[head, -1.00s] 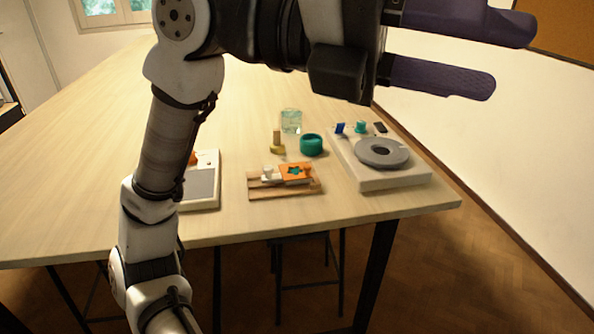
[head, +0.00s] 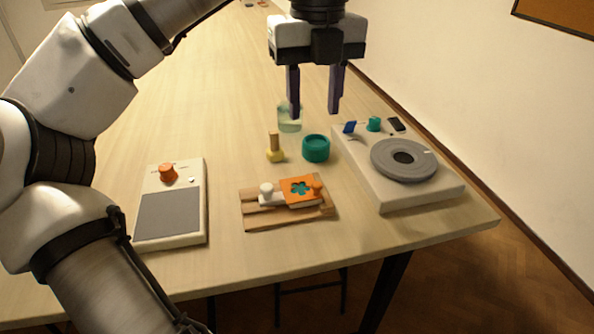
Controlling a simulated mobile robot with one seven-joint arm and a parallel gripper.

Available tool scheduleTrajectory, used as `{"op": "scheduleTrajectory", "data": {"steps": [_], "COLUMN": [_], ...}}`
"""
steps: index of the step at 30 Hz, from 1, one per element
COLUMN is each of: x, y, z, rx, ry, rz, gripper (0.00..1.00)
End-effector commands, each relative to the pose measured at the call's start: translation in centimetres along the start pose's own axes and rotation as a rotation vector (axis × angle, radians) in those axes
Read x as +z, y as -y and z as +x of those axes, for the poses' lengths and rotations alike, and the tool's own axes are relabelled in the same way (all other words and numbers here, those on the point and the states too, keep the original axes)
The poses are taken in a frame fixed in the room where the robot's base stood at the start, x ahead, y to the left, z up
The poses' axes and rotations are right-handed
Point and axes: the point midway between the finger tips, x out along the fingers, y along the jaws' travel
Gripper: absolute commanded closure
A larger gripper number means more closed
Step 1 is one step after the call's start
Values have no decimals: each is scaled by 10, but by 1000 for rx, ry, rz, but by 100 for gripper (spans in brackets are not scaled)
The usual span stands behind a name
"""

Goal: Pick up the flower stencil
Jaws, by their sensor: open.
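The flower stencil (head: 290,186) is an orange plate with a teal flower-shaped middle. It lies on a wooden rack (head: 262,218) near the table's front edge, with a small orange knob at its right side. A white piece with a round knob (head: 267,193) sits on the rack just left of it. My gripper (head: 315,112) is open and empty, fingers pointing down, above the table and farther back than the stencil. One finger overlaps a clear glass in the picture.
A teal round container (head: 316,148) and a yellow-based stamp (head: 275,150) stand behind the rack. A turntable unit (head: 375,193) is on the right, a grey-panelled box (head: 205,215) on the left. The glass (head: 286,122) stands behind. The table's left rear is clear.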

Motion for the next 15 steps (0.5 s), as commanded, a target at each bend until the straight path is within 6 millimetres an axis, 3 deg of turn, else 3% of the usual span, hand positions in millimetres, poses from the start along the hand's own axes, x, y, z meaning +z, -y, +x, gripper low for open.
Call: {"op": "scheduleTrajectory", "data": {"steps": [15], "x": [0], "y": [0], "z": [79], "rx": [0], "ry": [-1], "rz": [2], "gripper": [59]}}
